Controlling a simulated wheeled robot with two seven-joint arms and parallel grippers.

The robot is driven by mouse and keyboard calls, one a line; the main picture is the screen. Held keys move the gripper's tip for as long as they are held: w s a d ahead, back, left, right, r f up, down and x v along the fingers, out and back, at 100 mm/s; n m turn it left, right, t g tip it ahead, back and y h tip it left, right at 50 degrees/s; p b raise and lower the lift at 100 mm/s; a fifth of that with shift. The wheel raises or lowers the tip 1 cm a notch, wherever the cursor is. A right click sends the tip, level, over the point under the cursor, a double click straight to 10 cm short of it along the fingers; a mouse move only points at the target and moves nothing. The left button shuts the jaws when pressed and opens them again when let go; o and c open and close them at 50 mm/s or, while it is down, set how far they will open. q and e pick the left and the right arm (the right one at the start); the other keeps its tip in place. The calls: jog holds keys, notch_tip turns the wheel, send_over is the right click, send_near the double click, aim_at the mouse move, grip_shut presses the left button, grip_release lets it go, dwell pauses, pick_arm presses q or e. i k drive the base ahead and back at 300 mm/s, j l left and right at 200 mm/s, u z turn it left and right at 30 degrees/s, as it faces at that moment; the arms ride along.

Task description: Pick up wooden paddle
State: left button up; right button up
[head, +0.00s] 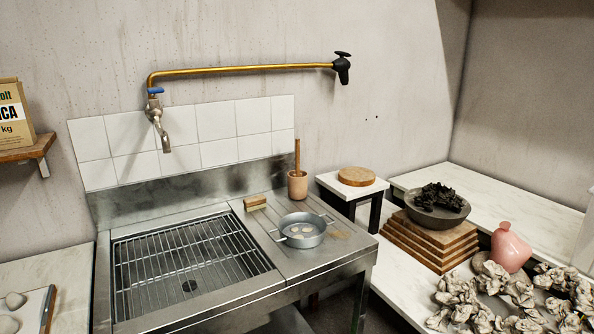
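No thing in the head view is plainly a paddle. A wooden stick (297,157) stands upright in a small tan cup (298,185) at the back of the steel sink unit; its lower end is hidden in the cup. A small wooden block (255,203), perhaps a brush, lies to the left of the cup. I cannot tell whether either is the paddle. Neither of my grippers is in view.
A steel sink (190,262) with a wire rack is left of a metal pan (302,230) with pale pieces. A dark bowl (438,213) sits on stacked boards (428,245), near a pink vase (509,248) and crumpled clay (480,303). A faucet (158,122) overhangs the sink.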

aim_at(298, 174)
jog(key=i+l+z, duration=0.2)
jog(key=i+z, duration=0.15)
jog(key=i, duration=0.3)
jog(key=i+z, duration=0.3)
jog(key=i, duration=0.3)
